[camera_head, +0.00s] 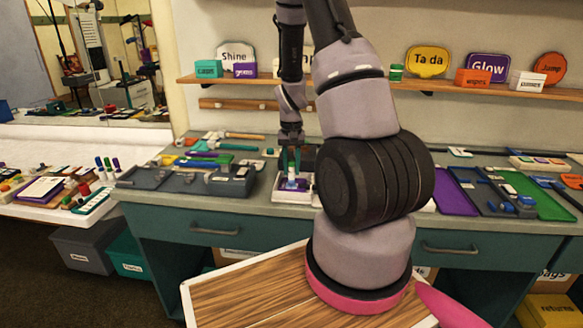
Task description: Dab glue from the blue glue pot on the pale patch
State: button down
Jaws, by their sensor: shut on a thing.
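My gripper (291,166) points down over the workbench, left of my large arm links. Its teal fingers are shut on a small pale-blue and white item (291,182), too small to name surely. The item is just above or touching a white tray (279,198) with a purple area inside; I cannot tell which. Small blue objects (507,207) lie on a dark tray at the right; I cannot tell whether one is the blue glue pot. I cannot make out the pale patch for certain. My arm hides part of the bench right of the gripper.
A grey tool tray (172,178) lies left of the gripper, with several tools behind it. Purple (455,198) and green (540,203) trays lie at the right. A shelf (440,87) with signs and boxes runs above. Bench drawers (220,228) face me.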

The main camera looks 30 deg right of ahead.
jog(key=shift+f, duration=0.55)
dwell(0.4)
jog(key=shift+w+d, duration=0.2)
jog(key=shift+s+a, duration=0.15)
jog(key=shift+s, duration=0.05)
dwell(0.3)
jog(key=shift+s+a, duration=0.2)
jog(key=shift+s, duration=0.05)
jog(key=shift+w+d, duration=0.1)
jog(key=shift+w, duration=0.05)
jog(key=shift+w+d+f, duration=0.1)
jog(key=shift+w+d, duration=0.1)
jog(key=shift+w, duration=0.05)
jog(key=shift+s+a, duration=0.1)
jog(key=shift+s, duration=0.05)
dwell(0.3)
jog(key=shift+s+a, duration=0.2)
jog(key=shift+s, duration=0.1)
